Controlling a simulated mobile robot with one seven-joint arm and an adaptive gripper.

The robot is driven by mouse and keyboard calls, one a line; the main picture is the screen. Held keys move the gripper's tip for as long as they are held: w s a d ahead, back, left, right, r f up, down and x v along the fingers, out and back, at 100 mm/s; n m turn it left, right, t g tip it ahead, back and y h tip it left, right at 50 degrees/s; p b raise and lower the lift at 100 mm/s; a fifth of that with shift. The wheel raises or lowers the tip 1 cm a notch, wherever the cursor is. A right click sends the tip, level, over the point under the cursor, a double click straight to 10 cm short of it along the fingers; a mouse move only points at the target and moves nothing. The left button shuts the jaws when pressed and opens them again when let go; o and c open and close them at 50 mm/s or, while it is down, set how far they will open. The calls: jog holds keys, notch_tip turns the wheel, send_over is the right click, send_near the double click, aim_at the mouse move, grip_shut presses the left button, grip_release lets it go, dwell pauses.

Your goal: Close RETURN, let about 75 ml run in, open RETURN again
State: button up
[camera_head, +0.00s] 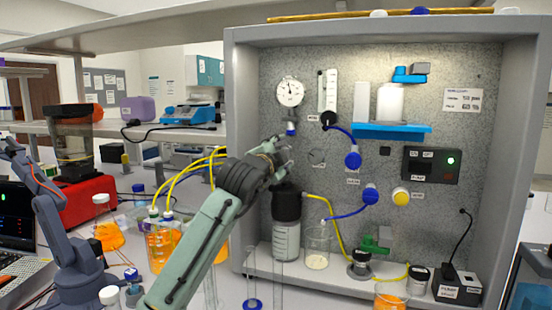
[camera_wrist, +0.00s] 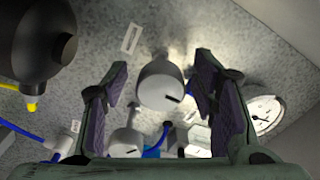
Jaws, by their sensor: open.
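My gripper (camera_head: 284,160) is in front of the grey speckled panel, left of its middle, below the round gauge (camera_head: 290,92). In the wrist view its jaws (camera_wrist: 160,82) are open, one on each side of a grey round knob (camera_wrist: 158,88) with a dark mark. I cannot tell whether they touch it. A second grey knob (camera_wrist: 126,142) shows lower down. The labels are too small to read, so which knob is RETURN cannot be told.
Blue valve knobs (camera_head: 370,196) and a yellow knob (camera_head: 400,196) sit right of my gripper. A blue shelf (camera_head: 390,130) juts from the panel. In the wrist view, the black vessel (camera_wrist: 35,40) and the gauge (camera_wrist: 262,114) flank my gripper. Tall clear cylinders stand below my arm.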

jog(key=v, duration=1.1)
jog(key=shift+s, duration=0.25)
jog(key=shift+a+r, duration=0.1)
dwell(6.5)
